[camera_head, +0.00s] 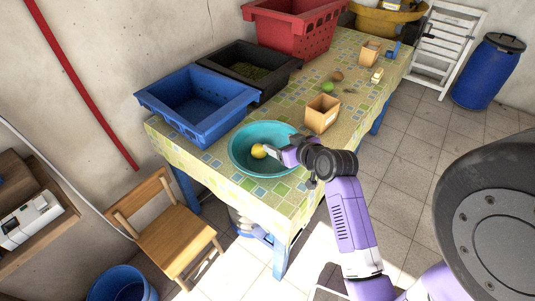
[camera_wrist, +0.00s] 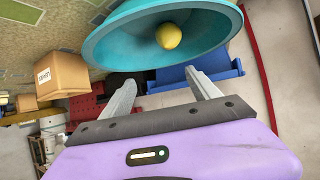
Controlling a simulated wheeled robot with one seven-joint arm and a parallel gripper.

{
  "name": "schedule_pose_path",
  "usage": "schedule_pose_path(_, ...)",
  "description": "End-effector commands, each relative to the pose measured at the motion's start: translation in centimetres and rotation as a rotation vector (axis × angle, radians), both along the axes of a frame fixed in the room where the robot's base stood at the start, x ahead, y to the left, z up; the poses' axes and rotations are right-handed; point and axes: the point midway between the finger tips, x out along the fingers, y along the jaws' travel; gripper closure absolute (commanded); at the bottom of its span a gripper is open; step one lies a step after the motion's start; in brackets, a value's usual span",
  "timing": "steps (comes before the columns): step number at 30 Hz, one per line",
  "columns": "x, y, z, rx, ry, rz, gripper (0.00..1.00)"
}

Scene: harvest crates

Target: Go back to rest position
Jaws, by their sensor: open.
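My gripper (camera_head: 276,153) is over the teal bowl (camera_head: 237,160) on the table. Its fingers are apart with nothing between them in the wrist view (camera_wrist: 160,90). A yellow fruit (camera_head: 259,151), perhaps a lemon, lies in the bowl next to the fingertips in the head view. In the wrist view the fruit (camera_wrist: 168,36) sits inside the bowl (camera_wrist: 110,45), beyond the fingers and apart from them. My purple arm reaches in from the lower right.
The table (camera_head: 215,157) also bears a blue crate (camera_head: 190,120), a black crate (camera_head: 270,89), a red crate (camera_head: 300,30), small cardboard boxes (camera_head: 321,114) and a green fruit (camera_head: 327,87). A wooden chair (camera_head: 172,240) stands in front at left. Tiled floor (camera_head: 410,150) at right is clear.

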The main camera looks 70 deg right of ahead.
Motion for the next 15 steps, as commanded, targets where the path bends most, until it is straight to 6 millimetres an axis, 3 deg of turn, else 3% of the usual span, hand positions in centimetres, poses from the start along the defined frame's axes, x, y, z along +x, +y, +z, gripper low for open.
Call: schedule_pose_path(15, 0.08, -0.23, 0.30, 0.001, -0.018, -0.013, 0.29)
